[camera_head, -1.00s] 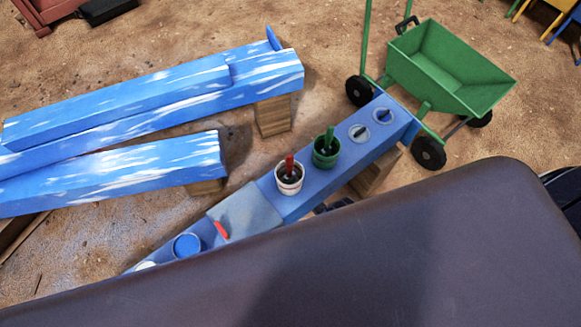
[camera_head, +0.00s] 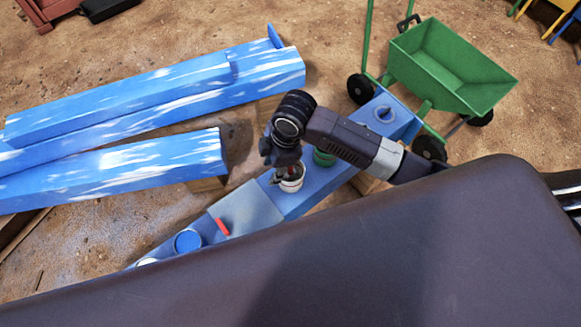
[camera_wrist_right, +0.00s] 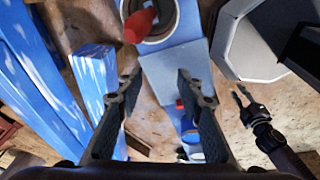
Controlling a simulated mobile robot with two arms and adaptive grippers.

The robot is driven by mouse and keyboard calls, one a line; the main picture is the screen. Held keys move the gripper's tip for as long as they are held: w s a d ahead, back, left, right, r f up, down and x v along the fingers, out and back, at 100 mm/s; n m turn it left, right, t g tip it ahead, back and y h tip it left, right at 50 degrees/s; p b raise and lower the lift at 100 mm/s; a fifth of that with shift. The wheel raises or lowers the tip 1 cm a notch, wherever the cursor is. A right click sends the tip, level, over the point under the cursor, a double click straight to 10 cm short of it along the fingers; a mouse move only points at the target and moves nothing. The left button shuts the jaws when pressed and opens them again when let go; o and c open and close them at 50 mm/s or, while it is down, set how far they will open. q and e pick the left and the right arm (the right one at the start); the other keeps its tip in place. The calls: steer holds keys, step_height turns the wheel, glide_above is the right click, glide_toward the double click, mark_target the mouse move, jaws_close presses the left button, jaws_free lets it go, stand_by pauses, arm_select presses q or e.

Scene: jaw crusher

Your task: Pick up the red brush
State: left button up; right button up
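The red brush (camera_wrist_right: 139,25) stands in a white pot (camera_head: 291,184) on the narrow blue bench (camera_head: 318,186). In the head view my right gripper (camera_head: 287,174) is over this pot and hides most of the brush. In the right wrist view my right gripper (camera_wrist_right: 157,82) has its fingers apart with nothing between them. The brush handle lies beyond the fingertips, near the top edge. A dark jointed part at the right of the wrist view may be my left gripper (camera_wrist_right: 250,105); its state is unclear.
A green pot (camera_head: 323,158) stands close beside the white pot, partly behind my right arm. A small red item (camera_head: 222,226) and a blue round lid (camera_head: 187,241) are farther down the bench. A green wheelbarrow (camera_head: 450,65) is at the bench's far end.

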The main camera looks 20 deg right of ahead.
mark_target(291, 168)
steer(key=w+d+r+n, duration=0.1)
steer(key=d, duration=0.1)
steer(key=w+d+r+n+h, duration=0.1)
steer(key=d, duration=0.1)
steer(key=w+d+r+n+g+h, duration=0.1)
steer(key=d+n, duration=0.1)
steer(key=shift+w+d+r, duration=0.15)
steer(key=shift+w+r, duration=0.05)
steer(key=shift+w, duration=0.05)
steer(key=shift+d+f, duration=0.1)
steer(key=shift+d, duration=0.05)
steer(key=f, duration=0.4)
steer(key=s+f, duration=0.1)
steer(key=f, duration=0.1)
steer(key=shift+a+f, duration=0.15)
steer(key=shift+a, duration=0.1)
steer(key=shift+f, duration=0.6)
jaws_close()
